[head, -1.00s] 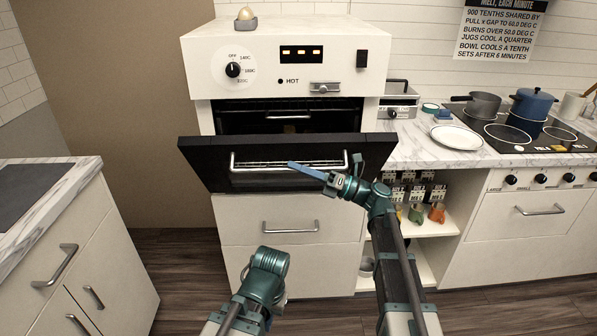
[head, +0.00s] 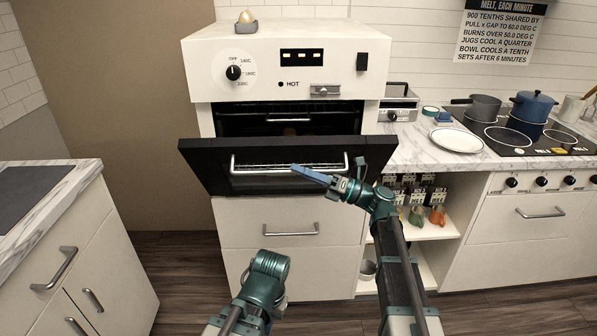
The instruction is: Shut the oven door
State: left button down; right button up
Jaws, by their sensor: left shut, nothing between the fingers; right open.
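The white oven (head: 205,80) stands at the centre, with its black door (head: 205,165) part open and tilted out from the top. A silver bar handle (head: 245,170) runs across the door, and the dark cavity (head: 240,124) shows above it. My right gripper (head: 308,174) is open and empty, its blue fingers seen nearly side-on. They overlap the right part of the handle in the picture; I cannot tell whether they touch the door. My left gripper (head: 280,304) is shut and low in front of the drawer, mostly hidden by its own wrist.
A drawer (head: 245,222) is shut below the oven. A marble-topped cabinet (head: 85,215) stands at the left. The right counter holds a white plate (head: 456,139) and a hob with a blue pot (head: 532,105).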

jog(key=b+v, duration=0.3)
jog(key=v, duration=1)
